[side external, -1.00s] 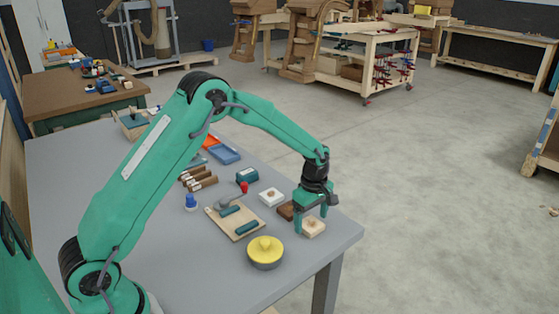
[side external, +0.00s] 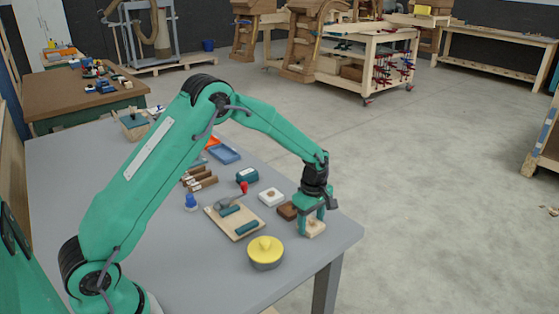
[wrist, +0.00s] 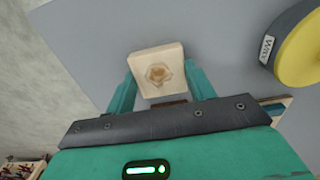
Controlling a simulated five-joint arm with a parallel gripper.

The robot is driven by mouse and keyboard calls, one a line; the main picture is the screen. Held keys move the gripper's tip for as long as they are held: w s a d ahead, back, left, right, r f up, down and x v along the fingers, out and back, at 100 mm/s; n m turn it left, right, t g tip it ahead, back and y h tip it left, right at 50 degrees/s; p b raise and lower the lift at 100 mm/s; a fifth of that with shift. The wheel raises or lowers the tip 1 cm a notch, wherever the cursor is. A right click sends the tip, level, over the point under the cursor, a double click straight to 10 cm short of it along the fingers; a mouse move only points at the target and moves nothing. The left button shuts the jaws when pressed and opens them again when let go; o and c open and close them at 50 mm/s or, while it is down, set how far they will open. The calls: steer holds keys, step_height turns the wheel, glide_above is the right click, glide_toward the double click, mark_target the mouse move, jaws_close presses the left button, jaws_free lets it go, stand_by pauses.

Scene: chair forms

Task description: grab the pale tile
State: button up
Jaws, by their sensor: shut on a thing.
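The pale tile (side external: 316,231) is a light wooden block with a brown carved or raised flower-like mark on top. It sits near the right corner of the grey table. My gripper (side external: 312,224) is down at the tile and shut on it, with a green finger on either side. In the wrist view the pale tile (wrist: 145,58) shows between the two fingers of my gripper (wrist: 159,72). The tile appears at table level; I cannot tell whether it is clear of the surface.
A dark brown tile (side external: 287,210) lies close behind my gripper, with a white tile (side external: 271,196) beyond it. A yellow-lidded round container (side external: 265,252) stands to the left. A wooden board (side external: 233,222) with teal pieces lies farther left. The table edge is close on the right.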

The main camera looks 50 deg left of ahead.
mark_target(311, 224)
steer(key=shift+r, duration=0.45)
step_height(311, 224, up, 3)
steer(key=shift+r, duration=0.1)
steer(key=s+d+r, duration=0.2)
steer(key=d, duration=0.1)
steer(key=s+d+r, duration=0.2)
steer(key=d, duration=0.1)
steer(key=s+d+r, duration=0.2)
steer(key=d+r, duration=0.1)
steer(key=d, duration=0.1)
stand_by(0.4)
